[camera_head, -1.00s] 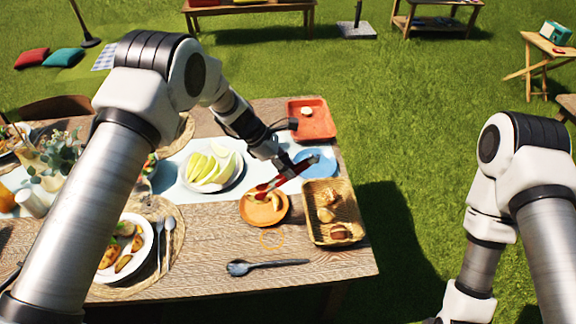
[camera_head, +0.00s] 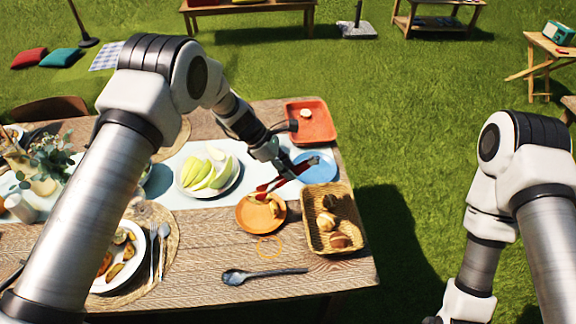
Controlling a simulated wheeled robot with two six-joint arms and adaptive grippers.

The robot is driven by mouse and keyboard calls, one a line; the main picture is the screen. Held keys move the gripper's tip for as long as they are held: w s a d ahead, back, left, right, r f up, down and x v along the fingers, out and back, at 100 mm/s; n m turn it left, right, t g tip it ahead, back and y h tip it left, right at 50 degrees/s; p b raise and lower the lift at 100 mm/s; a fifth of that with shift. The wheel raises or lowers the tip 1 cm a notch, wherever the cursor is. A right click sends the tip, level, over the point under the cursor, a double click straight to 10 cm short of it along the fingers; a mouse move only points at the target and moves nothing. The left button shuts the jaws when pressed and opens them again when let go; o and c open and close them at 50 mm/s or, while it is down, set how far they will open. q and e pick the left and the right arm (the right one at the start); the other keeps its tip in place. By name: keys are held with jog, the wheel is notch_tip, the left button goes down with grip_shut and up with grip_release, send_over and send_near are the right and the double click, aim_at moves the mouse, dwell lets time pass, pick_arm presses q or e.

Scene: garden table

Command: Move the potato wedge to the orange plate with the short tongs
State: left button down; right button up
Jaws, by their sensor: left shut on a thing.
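The orange plate (camera_head: 243,223) is on the wooden table, left of the wicker basket. My left gripper (camera_head: 287,166) is shut on the red and dark short tongs (camera_head: 272,186), with their lower end at the plate's far edge. Yellowish pieces that look like potato wedge (camera_head: 274,207) show at the plate beside the tongs' tip. I cannot tell whether the tongs grip one or whether it touches the plate. My right arm is at the right of the view, its gripper out of sight.
The wicker basket (camera_head: 348,251) holds several brown pieces. A blue plate (camera_head: 326,174) and a red tray (camera_head: 318,128) lie behind. A white plate of pale green slices (camera_head: 212,172) is to the left. A dark spoon (camera_head: 262,275) lies in front, beside a thin orange ring.

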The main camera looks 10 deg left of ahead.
pick_arm(q)
notch_tip(320, 180, down, 6)
jog(key=b, duration=0.3)
jog(key=c, duration=1.3)
grip_release()
jog(key=shift+c, duration=0.2)
notch_tip(320, 180, up, 10)
jog(key=p, duration=0.6)
jog(key=shift+f, duration=0.1)
